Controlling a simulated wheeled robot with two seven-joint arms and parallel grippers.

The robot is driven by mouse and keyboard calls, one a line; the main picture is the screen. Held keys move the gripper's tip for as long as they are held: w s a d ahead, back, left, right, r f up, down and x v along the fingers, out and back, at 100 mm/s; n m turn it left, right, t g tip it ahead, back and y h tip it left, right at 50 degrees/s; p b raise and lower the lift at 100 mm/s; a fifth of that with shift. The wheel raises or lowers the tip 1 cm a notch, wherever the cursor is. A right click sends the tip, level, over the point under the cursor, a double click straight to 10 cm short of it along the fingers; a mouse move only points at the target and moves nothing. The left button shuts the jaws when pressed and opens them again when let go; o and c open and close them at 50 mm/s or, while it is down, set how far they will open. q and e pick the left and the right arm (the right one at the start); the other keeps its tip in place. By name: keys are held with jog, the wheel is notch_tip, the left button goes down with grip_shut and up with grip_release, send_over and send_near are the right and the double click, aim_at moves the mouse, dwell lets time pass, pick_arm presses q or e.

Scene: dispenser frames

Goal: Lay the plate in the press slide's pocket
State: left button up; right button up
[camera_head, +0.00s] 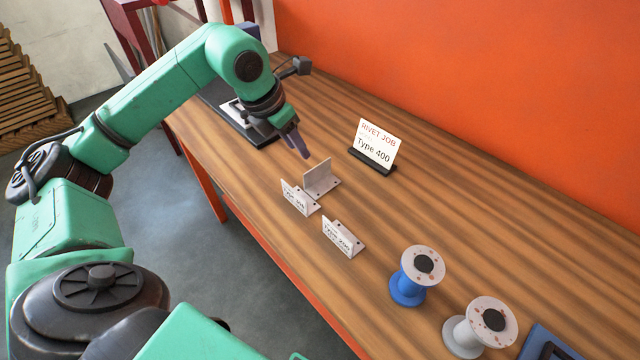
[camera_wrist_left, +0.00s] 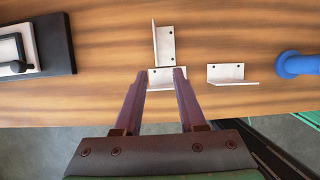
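Three light metal angle plates stand on the bench. One reads "Type 200" (camera_head: 343,237). A second plate (camera_head: 298,198) has a label whose number I cannot read surely. The third plate (camera_head: 320,179) stands behind it with no readable label. In the left wrist view the second plate (camera_wrist_left: 166,78) shows between my fingertips and the third (camera_wrist_left: 163,46) lies beyond. My left gripper (camera_head: 297,146) is open and empty, above the bench near these two plates; its fingers also show in the wrist view (camera_wrist_left: 160,76). A dark base with a white part (camera_head: 247,128), seemingly the press slide, is partly hidden by my left arm.
A card (camera_head: 376,142) reads "RIVET JOB Type 400". A blue spool (camera_head: 410,285) and a white spool (camera_head: 465,335) stand towards the right, with a blue object (camera_head: 545,343) at the corner. An orange wall (camera_head: 470,70) bounds the back. Bare wood lies around the plates.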

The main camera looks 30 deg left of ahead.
pick_arm(q)
jog(key=p, duration=0.2)
send_near(314, 183)
jog(key=w, duration=0.1)
jog(key=p+x, duration=0.1)
jog(key=x, duration=0.5)
jog(key=shift+w+d+r+p, duration=0.1)
jog(key=shift+w+d+p, duration=0.1)
jog(key=shift+w+p, duration=0.2)
jog(key=shift+f, duration=0.3)
jog(key=shift+r, duration=0.1)
grip_shut()
pick_arm(e)
jog(key=r, duration=0.2)
jog(key=a+r, duration=0.1)
jog(key=r, duration=0.1)
jog(key=shift+s+a, duration=0.1)
jog(key=shift+s, duration=0.2)
jog(key=shift+a, duration=0.15)
